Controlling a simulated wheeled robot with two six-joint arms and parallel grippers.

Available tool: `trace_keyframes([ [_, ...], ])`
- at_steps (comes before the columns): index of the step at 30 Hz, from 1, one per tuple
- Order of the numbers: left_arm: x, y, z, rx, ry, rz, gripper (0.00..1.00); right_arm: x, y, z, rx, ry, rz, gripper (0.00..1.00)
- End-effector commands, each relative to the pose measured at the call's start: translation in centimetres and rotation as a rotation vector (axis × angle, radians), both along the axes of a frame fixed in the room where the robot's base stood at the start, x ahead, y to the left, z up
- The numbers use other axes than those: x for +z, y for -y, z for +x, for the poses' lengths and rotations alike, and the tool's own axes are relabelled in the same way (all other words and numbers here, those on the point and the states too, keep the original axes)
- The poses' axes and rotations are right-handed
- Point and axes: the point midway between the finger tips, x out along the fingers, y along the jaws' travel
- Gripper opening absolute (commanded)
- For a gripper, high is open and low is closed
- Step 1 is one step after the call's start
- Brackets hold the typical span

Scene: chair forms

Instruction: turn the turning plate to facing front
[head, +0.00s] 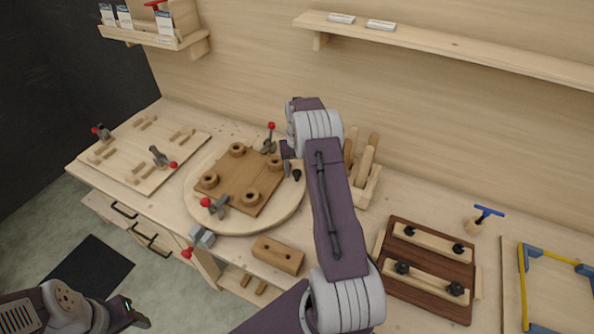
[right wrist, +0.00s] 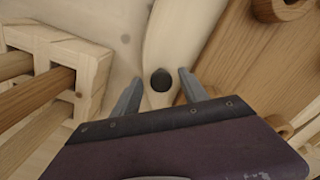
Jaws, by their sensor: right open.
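The turning plate (head: 190,212) is a round light-wood disc on the bench. A brown board (head: 262,184) with several round wooden rings lies on it, turned at an angle, with red-tipped clamps (head: 213,206) at its edges. A dark knob (head: 296,174) stands at the plate's right edge. My right gripper (head: 291,169) is at this knob. In the right wrist view its open fingers (right wrist: 158,82) are on either side of the knob (right wrist: 161,79), with no clear contact. My left gripper (head: 138,316) is at the lower left, away from the bench; its jaw opening is unclear.
A wooden rack with upright sticks (head: 367,163) stands just right of the plate. A loose wooden block (head: 278,255) lies in front of it. A dark slatted board (head: 428,293) with knobs is at right, and a clamp board (head: 140,148) is at left.

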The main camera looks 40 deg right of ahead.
Motion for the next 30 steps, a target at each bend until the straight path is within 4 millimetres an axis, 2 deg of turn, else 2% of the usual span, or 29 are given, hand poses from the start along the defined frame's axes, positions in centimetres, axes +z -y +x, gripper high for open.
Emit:
trace_keyframes([
  [4, 0.35, -0.01, -0.01, 0.000, 0.000, 0.000, 0.51, -1.19, -0.02, 0.01, 0.000, 0.000, 0.000, 0.51],
  [11, 0.30, -0.01, 0.00, 0.000, 0.000, 0.000, 0.51, -1.39, -0.02, 0.04, 0.000, 0.002, -0.001, 0.51],
  [14, 0.30, -0.01, 0.00, 0.000, 0.000, 0.000, 0.51, -1.38, -0.02, 0.04, 0.000, 0.002, -0.001, 0.29],
  [17, 0.31, -0.01, 0.00, 0.000, 0.000, 0.000, 0.51, -1.36, -0.01, 0.03, 0.001, 0.002, -0.001, 0.01],
  [30, 0.33, -0.01, 0.00, 0.000, 0.000, 0.000, 0.51, -1.28, -0.01, 0.03, 0.001, 0.001, 0.000, 0.00],
])
